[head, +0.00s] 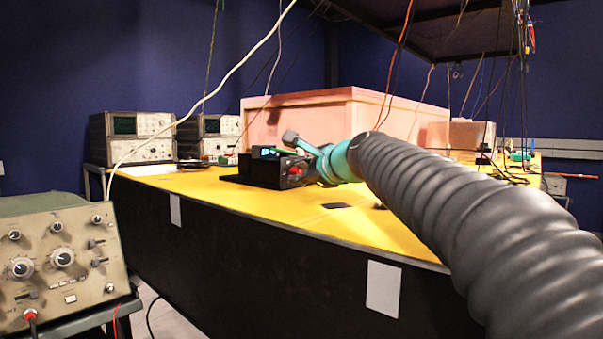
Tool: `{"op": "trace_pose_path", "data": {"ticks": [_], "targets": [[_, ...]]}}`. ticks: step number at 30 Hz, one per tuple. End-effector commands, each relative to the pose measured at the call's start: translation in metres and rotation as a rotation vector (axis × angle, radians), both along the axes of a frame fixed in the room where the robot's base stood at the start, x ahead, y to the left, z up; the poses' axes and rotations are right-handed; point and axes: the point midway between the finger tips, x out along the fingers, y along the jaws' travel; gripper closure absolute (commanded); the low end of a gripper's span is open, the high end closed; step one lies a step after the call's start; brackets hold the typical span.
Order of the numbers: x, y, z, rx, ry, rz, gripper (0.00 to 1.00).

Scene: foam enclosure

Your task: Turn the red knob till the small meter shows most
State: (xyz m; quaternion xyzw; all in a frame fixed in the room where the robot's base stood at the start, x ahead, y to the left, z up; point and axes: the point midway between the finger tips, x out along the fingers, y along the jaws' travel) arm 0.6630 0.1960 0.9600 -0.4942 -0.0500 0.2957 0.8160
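A black device (262,171) sits on the yellow tabletop, with a small blue-lit display (268,152) on its upper part; it may be the small meter, but its reading is too small to tell. A small red spot on the device's right face, which looks like the red knob (295,170), is beside my gripper (301,152). My gripper is teal with a grey fingertip pad, and this finger reaches up and left above the device. The other finger is not clear, so I cannot tell its opening or whether it touches the knob.
A pink foam box (300,112) stands behind the device. Oscilloscopes (140,137) stand at the back left. A grey instrument with knobs (62,262) is at the front left. Cables hang from above, and a white one (215,92) crosses the left side. The tabletop's front left is clear.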

Motion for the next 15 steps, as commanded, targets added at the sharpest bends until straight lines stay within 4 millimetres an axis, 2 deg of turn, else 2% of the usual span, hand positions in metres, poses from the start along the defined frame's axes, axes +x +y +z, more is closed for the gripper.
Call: {"op": "trace_pose_path", "data": {"ticks": [1, 2, 11, 15], "targets": [[-0.0001, 0.0004, -0.0001, 0.0, 0.0, 0.001, 0.58], [-0.0001, 0.0004, -0.0001, 0.0, 0.0, 0.001, 0.51], [-0.0002, -0.0003, 0.0001, 0.001, 0.001, 0.0, 0.5], [-0.0072, -0.0048, 0.0026, 0.001, 0.0, -0.001, 0.5]]}}
